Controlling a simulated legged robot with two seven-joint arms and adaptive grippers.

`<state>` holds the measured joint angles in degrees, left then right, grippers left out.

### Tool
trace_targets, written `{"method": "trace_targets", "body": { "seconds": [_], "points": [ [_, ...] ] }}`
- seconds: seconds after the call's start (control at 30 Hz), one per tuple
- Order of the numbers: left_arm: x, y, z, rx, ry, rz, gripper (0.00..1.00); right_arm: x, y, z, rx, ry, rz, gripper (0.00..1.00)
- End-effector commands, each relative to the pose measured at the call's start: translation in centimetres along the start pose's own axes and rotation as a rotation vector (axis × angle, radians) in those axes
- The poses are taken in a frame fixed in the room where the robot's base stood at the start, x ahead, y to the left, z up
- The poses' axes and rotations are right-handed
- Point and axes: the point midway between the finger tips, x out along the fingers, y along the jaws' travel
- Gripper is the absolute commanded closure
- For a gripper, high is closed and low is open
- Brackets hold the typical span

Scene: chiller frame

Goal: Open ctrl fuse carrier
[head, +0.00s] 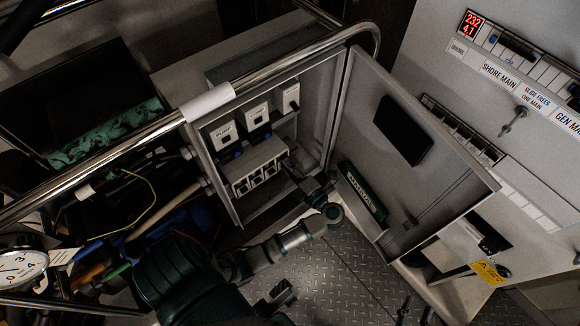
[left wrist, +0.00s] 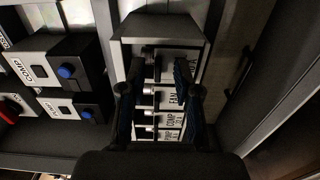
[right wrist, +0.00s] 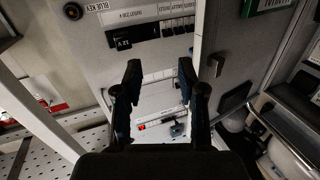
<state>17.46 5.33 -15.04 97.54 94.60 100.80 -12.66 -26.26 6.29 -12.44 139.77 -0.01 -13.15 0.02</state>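The fuse block (head: 259,171), a light box with several dark-fronted fuse carriers in a row, sits low in the open control box. In the left wrist view, the block (left wrist: 160,30) has several labelled carriers (left wrist: 168,97). I cannot tell which label reads ctrl. My left gripper (head: 300,183) is at the right end of the block. In its wrist view the left gripper (left wrist: 160,88) is open, its fingers apart over the carrier row. Whether they touch a carrier is unclear. My right gripper (right wrist: 159,75) is open and empty before a light panel, away from the block.
Breakers (head: 256,117) with blue buttons sit above the block. The box door (head: 415,145) stands open on the right, with a green-labelled part (head: 362,190) low on it. A metal rail (head: 280,70) crosses in front of the box. Diamond-plate floor (head: 335,270) lies below.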

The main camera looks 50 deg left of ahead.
Motion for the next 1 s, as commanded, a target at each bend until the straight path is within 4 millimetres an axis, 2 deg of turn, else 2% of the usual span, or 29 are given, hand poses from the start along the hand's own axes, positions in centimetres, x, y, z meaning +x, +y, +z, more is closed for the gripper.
{"method": "trace_targets", "body": {
  "seconds": [0.2,0.23,0.33,0.37,0.77,1.0],
  "points": [
    [0.1,0.0,0.0,-0.001,0.0,0.0,0.68,0.1,0.0,0.1,0.0,0.0,0.0,0.6],
    [0.1,0.0,0.0,-0.001,0.0,0.0,0.73,0.1,0.0,0.1,0.0,0.0,0.0,0.6],
    [0.1,0.0,0.0,-0.001,0.0,0.0,0.98,0.1,0.0,0.1,0.0,-0.001,0.0,0.6],
    [0.1,0.0,0.0,-0.001,0.0,0.0,1.0,0.1,0.0,0.1,0.0,-0.001,0.0,0.6],
    [0.0,-0.2,0.0,0.002,0.001,0.011,1.0,0.1,0.0,0.1,0.002,0.009,0.0,0.6],
    [-0.3,-0.7,-0.1,0.006,0.001,0.07,1.0,0.1,-0.3,-1.4,0.006,0.117,-0.008,0.6]
  ]
}}
